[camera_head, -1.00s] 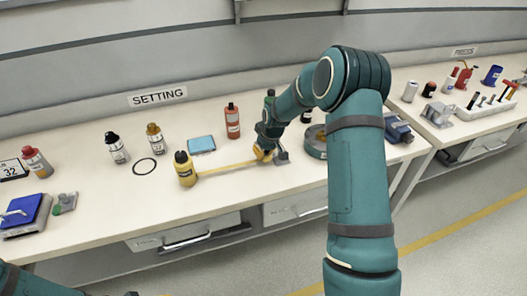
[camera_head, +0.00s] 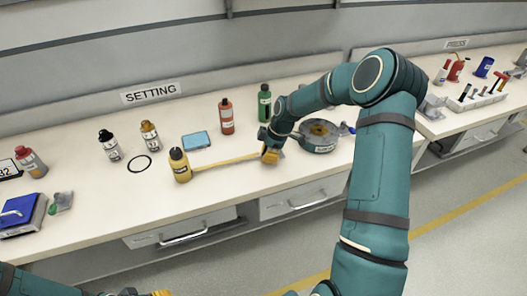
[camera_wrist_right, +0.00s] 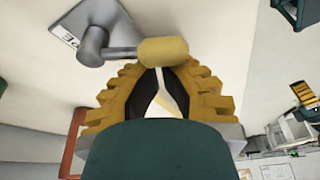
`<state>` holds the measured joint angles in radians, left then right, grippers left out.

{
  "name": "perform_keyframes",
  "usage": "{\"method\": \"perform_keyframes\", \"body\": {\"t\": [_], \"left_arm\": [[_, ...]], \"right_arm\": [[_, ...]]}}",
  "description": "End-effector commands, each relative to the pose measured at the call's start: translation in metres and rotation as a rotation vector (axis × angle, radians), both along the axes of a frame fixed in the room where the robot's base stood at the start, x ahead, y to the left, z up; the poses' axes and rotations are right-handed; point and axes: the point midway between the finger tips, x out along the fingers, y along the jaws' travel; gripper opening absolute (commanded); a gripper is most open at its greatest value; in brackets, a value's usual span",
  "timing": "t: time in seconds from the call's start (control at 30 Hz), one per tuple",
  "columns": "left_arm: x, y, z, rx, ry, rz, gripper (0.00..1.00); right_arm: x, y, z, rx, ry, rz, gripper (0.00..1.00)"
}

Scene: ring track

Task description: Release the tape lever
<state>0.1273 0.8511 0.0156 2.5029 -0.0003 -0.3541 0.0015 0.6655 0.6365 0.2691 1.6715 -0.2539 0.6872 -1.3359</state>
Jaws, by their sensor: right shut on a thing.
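The tape lever's rounded yellow handle (camera_wrist_right: 163,51) sits at my right gripper's fingertips in the right wrist view. A grey rod joins it to a grey pivot (camera_wrist_right: 92,46) beside a partly hidden label plate (camera_wrist_right: 70,32). My right gripper (camera_head: 270,155) is shut on the handle, low over the SETTING bench, and hides most of the lever in the head view. A yellow strip (camera_head: 225,162) runs from beside a yellow bottle (camera_head: 180,165) to this gripper. My left gripper (camera_head: 150,293) shows only partly at the bottom edge; its opening cannot be made out.
A round grey device (camera_head: 319,136) stands right of my right gripper. Green (camera_head: 264,103) and red (camera_head: 226,117) bottles and a blue pad (camera_head: 196,141) stand behind. The bench front (camera_head: 120,222) is clear. The PRESS bench (camera_head: 440,125) is at right.

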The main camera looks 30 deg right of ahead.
Motion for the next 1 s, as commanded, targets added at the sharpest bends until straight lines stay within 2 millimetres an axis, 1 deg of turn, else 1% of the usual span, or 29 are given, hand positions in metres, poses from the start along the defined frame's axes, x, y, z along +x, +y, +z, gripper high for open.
{"method": "perform_keyframes", "body": {"t": [0.03,0.3,0.6,1.0], "left_arm": [[-0.001,0.0,0.003,0.0,0.001,0.0,0.47],[-0.002,0.0,0.009,-0.001,0.005,-0.001,0.47],[-0.002,0.0,0.012,-0.001,0.006,-0.001,0.47],[-0.003,0.0,0.012,-0.001,0.006,-0.001,0.47]], "right_arm": [[-0.002,-0.002,0.001,0.002,0.001,0.038,0.0],[-0.011,-0.008,0.0,0.0,0.001,0.226,0.0],[-0.015,-0.012,0.0,0.0,0.0,0.225,0.0],[-0.016,-0.013,0.0,0.0,0.0,0.224,0.0]]}}
